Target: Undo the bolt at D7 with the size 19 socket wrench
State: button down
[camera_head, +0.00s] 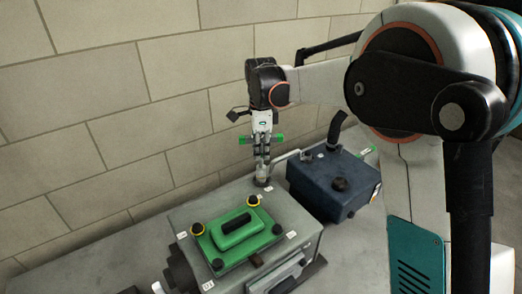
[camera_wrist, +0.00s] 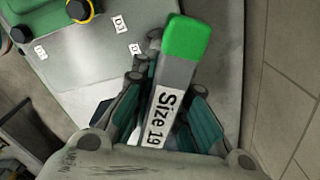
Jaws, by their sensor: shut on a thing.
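The size 19 socket wrench (camera_wrist: 178,75) is a grey bar with a green end and a "Size 19" label. It lies between the fingers of my gripper (camera_wrist: 160,112), which is shut on it. In the head view my gripper (camera_head: 262,153) points down over the far corner of the grey engine block, and the wrench's green ends (camera_head: 278,138) stick out to both sides. A grey round part shows just below the fingers at the block's top. Contact with a bolt cannot be made out. The bolt at D7 cannot be picked out; its label is unreadable or hidden.
The grey engine block (camera_head: 290,213) carries a green cover (camera_head: 238,238) with black and yellow knobs, and small white labels. A dark blue tank (camera_head: 325,190) with a black cap stands right of it. A tiled wall (camera_head: 120,120) is close behind.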

jog(key=n, duration=1.1)
jog(key=shift+n, duration=0.4)
jog(key=c, duration=2.4)
grip_release()
jog(key=shift+r, duration=0.1)
jog(key=shift+r+p, duration=1.1)
jog(key=shift+r, duration=0.65)
jog(key=shift+r+p, duration=1.8)
jog(key=shift+r, duration=1.25)
